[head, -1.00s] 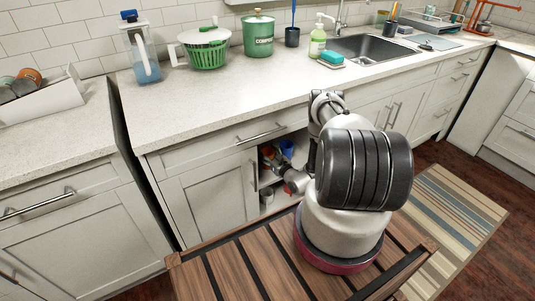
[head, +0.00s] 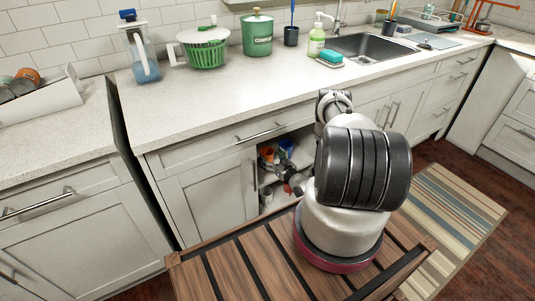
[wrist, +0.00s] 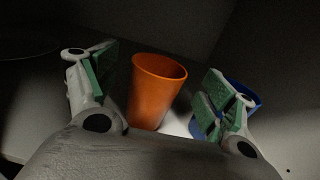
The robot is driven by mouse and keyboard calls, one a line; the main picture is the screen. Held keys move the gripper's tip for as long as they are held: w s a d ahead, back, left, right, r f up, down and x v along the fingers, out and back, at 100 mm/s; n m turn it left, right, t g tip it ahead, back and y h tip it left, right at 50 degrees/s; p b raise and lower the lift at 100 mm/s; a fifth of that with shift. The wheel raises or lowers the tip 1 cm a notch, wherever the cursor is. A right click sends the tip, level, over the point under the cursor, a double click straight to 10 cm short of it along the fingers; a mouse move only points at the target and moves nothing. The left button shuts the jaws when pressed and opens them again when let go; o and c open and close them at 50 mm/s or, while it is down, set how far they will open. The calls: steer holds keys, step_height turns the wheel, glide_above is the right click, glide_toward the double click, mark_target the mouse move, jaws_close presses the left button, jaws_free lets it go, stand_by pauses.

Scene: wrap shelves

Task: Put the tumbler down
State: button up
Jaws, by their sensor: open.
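An orange tumbler (wrist: 157,92) stands upright in the wrist view, centred between the two fingers of my gripper (wrist: 160,98). The gripper is open, with dark gaps beside the tumbler, and I see no finger pressing on it. The tumbler also shows in the head view (head: 267,154), inside the open cabinet under the counter. A blue cup (wrist: 251,101) stands to its right, partly hidden behind the right finger. It shows in the head view too (head: 286,147). In the head view my gripper is small and partly hidden in the cabinet opening.
The cabinet interior is dark and narrow, with the counter (head: 220,105) above and a door (head: 212,195) to the left. A white container (head: 266,195) and a red item (head: 287,189) sit lower in the cabinet. A striped rug (head: 455,215) lies on the floor at right.

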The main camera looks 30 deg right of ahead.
steer(key=s, duration=0.8)
steer(key=shift+d, duration=0.3)
